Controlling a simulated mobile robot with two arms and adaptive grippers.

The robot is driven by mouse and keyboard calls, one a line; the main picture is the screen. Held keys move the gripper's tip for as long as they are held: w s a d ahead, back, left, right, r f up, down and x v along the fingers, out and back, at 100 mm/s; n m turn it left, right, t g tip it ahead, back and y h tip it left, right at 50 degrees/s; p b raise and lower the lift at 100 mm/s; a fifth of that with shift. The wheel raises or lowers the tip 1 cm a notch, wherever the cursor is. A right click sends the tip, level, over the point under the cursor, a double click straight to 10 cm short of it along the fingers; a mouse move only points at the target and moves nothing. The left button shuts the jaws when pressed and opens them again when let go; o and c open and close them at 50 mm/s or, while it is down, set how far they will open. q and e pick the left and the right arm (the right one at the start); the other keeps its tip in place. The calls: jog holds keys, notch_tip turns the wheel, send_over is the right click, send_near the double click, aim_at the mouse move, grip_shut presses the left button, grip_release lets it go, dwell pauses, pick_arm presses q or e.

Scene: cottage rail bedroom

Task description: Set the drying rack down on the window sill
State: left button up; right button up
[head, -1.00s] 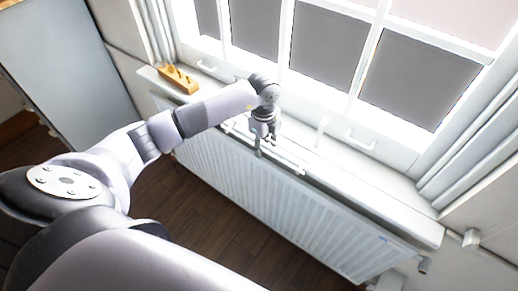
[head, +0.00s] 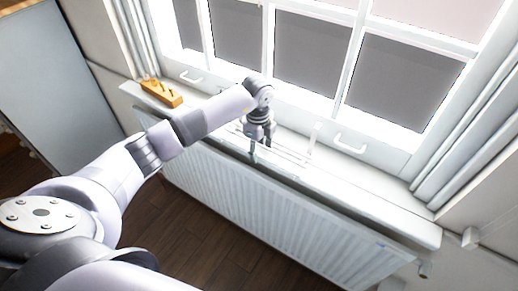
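The drying rack (head: 287,153) is a pale rack of thin bars, hard to make out against the bright white window sill (head: 360,193). It is at the sill's front part, above the radiator; I cannot tell whether it rests on the sill or is held just over it. My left gripper (head: 260,146) points down at the rack's left part, with its dark fingertips at the bars. Whether the fingers close on a bar is too small to tell. Part of the rack is hidden behind the gripper. My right gripper is not in view.
An orange-brown wooden block (head: 162,93) with small items stands at the sill's left end. A white upright piece (head: 314,139) stands right of the gripper. The window (head: 310,60) rises behind, and a ribbed radiator (head: 270,215) is below. The sill's right part is clear.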

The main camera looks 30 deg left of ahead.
pick_arm(q)
jog(key=o, duration=0.4)
jog(key=shift+o, duration=0.2)
notch_tip(320, 180, up, 12)
jog(key=shift+s, duration=0.25)
dwell(0.6)
